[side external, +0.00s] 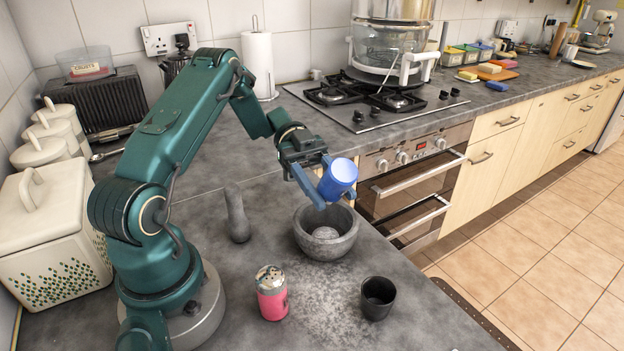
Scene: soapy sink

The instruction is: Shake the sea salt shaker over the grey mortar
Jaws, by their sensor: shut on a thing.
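My gripper (322,184) is shut on a blue cylindrical shaker (339,174), which I take for the sea salt shaker; no label is readable. It holds the shaker tilted, with a pale blue round end facing up and right. The other end is hidden by the gripper fingers. The shaker is above the grey mortar (312,243), over its back part and apart from it. The mortar stands upright on the counter, and a pale round patch shows in its bowl.
A grey pestle (237,214) stands left of the mortar. A pink shaker (271,293) and a dark cup (378,298) stand in front of it. The hob (371,98) is behind, and the counter's edge is close on the right. White specks lie on the counter (325,305).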

